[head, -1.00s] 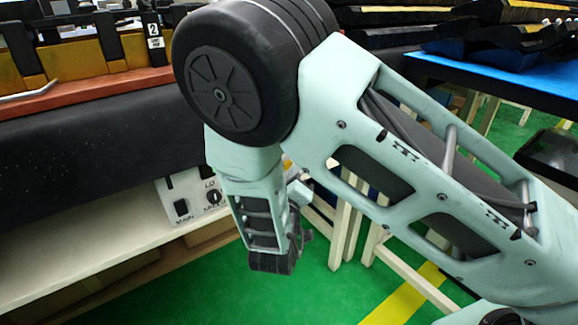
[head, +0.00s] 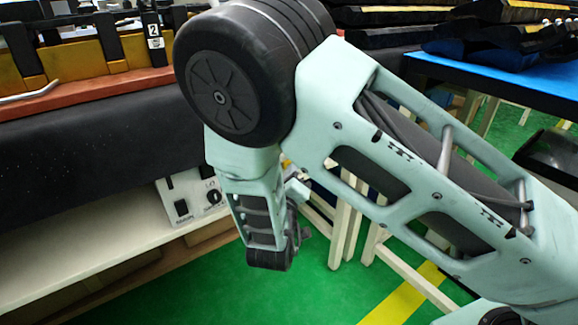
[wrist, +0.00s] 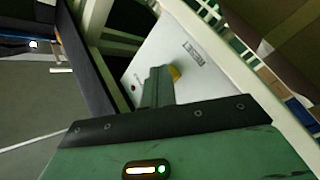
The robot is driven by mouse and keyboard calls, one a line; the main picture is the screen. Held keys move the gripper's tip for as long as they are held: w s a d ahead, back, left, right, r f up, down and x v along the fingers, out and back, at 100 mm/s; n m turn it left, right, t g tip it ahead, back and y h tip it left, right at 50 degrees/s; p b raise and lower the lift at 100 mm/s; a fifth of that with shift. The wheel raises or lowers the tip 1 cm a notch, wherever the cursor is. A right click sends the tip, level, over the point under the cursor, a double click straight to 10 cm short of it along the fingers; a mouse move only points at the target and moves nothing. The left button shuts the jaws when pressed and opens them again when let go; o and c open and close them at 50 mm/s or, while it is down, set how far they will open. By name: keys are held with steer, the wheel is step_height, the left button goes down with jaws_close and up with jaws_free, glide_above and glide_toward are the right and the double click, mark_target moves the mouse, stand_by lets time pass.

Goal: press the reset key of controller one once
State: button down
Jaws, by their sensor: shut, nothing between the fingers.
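A pale controller box (wrist: 188,48) fills the middle of the wrist view, with a small dark-lettered label on its face. In the head view a white controller box (head: 191,196) with a black switch and a knob sits under the bench, partly behind my forearm. My fingers are hidden there.
A dark bench edge (head: 90,150) overhangs a cream shelf (head: 70,262). Pale wooden legs (head: 345,225) stand behind my wrist. The green floor (head: 330,295) is open below. A blue-topped table (head: 500,78) is at the right.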

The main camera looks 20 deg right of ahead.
steer(key=shift+s, duration=0.1)
steer(key=shift+s+d+p, duration=0.25)
steer(key=shift+s+p, duration=0.05)
steer(key=shift+s, duration=0.45)
steer(key=shift+s+d+p, duration=0.15)
steer(key=shift+s+d, duration=0.1)
steer(key=shift+s, duration=0.55)
steer(key=shift+s+d+p, duration=0.1)
steer(key=shift+s+d, duration=0.2)
steer(key=shift+s, duration=0.5)
steer(key=shift+s+d+p, duration=0.15)
steer(key=shift+s+d, duration=0.1)
steer(key=shift+s, duration=0.55)
